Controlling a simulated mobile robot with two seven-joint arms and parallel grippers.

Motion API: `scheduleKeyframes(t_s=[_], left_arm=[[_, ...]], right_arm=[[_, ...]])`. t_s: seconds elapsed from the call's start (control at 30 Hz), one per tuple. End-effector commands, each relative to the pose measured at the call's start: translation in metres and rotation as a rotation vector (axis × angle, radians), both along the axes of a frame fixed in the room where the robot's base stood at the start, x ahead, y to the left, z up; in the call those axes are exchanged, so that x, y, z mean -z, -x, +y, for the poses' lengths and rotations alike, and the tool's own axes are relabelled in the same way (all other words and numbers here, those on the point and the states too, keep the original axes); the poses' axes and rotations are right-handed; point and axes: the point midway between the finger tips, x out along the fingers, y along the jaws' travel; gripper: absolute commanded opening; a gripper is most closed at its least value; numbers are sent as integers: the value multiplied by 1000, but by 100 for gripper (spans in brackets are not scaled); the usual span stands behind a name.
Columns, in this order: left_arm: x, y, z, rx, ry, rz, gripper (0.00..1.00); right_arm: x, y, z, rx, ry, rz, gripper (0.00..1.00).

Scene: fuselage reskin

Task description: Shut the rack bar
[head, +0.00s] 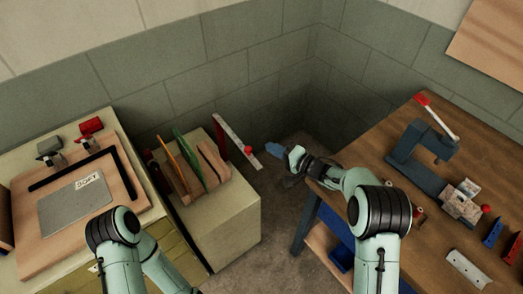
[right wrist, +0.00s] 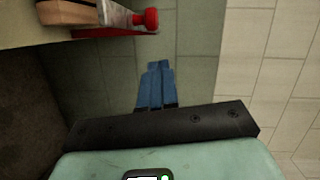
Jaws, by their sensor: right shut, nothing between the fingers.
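The rack bar (head: 237,140) is a pale strip with a red edge and a red knob (head: 248,149). It slants along the right side of the wooden rack (head: 211,160), apart from the upright panels in the head view. In the right wrist view the bar (right wrist: 115,12) and its red knob (right wrist: 150,18) are at the top left. My right gripper (head: 274,148) is just right of the knob, with a gap between them. Its blue fingers (right wrist: 158,66) are together and empty. Only my left arm shows at the lower left; its gripper is out of view.
The rack stands on a pale cabinet (head: 237,215) and holds an orange panel (head: 176,160) and a green panel (head: 190,157). Open floor lies between cabinet and bench.

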Motion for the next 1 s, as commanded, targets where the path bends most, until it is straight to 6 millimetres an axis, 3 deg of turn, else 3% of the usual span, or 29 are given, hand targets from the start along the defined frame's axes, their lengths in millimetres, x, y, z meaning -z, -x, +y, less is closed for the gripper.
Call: scheduleKeyframes(t_s=[0.1, 0.23, 0.8, 1.0], left_arm=[[1, 0, 0, 0, 0, 0, 43], [1, 0, 0, 0, 0, 0, 43], [2, 1, 0, 0, 0, 1, 43], [8, 3, 0, 0, 0, 3, 43]], right_arm=[[3, 0, 21, -4, -1, 2, 0], [6, 2, 35, -2, 1, 1, 0], [7, 3, 44, 3, 0, -1, 0], [8, 10, 60, 36, -3, 2, 0]])
